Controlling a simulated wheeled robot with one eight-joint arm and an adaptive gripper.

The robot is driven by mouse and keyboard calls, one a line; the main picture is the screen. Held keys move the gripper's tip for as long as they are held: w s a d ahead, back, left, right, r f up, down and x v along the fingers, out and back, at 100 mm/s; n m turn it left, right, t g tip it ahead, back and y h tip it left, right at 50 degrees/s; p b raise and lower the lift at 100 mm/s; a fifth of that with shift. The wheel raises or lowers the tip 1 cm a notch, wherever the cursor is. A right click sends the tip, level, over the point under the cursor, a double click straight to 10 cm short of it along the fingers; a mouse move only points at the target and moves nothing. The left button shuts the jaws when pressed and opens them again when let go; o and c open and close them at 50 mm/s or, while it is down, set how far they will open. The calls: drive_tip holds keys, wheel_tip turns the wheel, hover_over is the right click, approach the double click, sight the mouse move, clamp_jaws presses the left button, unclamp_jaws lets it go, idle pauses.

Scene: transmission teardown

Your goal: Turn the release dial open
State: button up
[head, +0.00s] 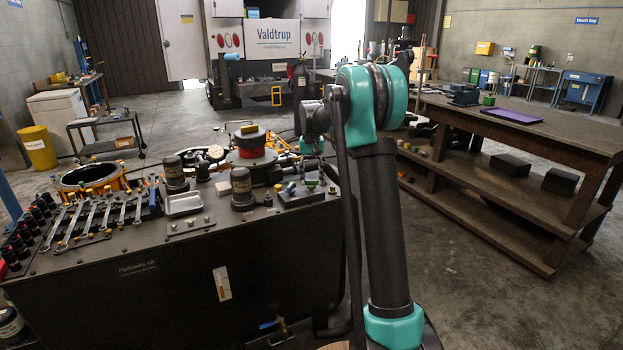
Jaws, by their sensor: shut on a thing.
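My arm rises from the lower right and reaches over the back right of the dark hydraulic cart (150,275). My gripper (312,180) is small and dark, pointing down at a small metal fixture plate (303,197) on the cart's right corner. It is shut on a small part there, which appears to be the release dial. The dial is mostly hidden by the fingers, and its turn angle cannot be made out. Small blue and yellow fittings (289,187) sit beside the gripper on the left.
The cart top holds wrenches (100,215), a metal tray (184,204), dark canisters (241,185) and a red-collared round part (252,148). An orange-rimmed housing (92,178) is at left. A workbench (530,130) stands right, with open floor between.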

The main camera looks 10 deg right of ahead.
drive_tip(key=shift+n, duration=0.5)
drive_tip(key=o, duration=1.2)
drive_tip(key=shift+c, duration=0.2)
wheel_tip(320, 180, up, 12)
